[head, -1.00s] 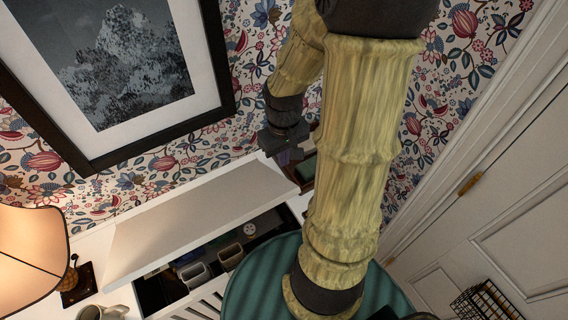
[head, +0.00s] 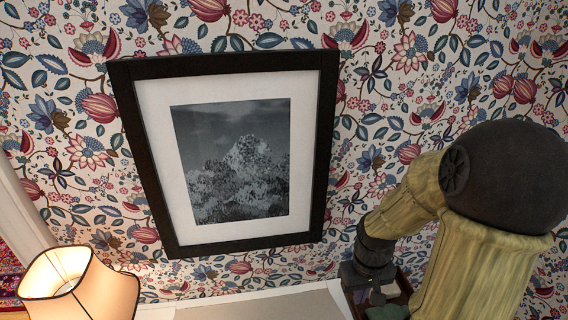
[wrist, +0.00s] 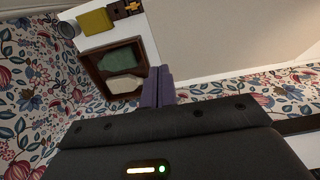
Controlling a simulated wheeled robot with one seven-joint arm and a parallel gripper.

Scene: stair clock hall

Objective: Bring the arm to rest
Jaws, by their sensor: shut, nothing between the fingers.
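My gripper (wrist: 158,88) shows in the wrist view with its two purple-grey fingers together and nothing between them. In the head view my gripper (head: 376,296) is small and dark at the lower right, below my bent, yellowish arm. Its fingertips are hard to make out there. The fingers appear beside a dark wooden tray (wrist: 98,75) in the wrist view. I cannot tell how far apart they are.
The tray has green and pale compartments and stands on a white top with a yellow block (wrist: 95,22) and a grey cup (wrist: 67,29). A framed mountain picture (head: 237,160) hangs on the flowered wall. A lit lamp (head: 75,285) stands at lower left.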

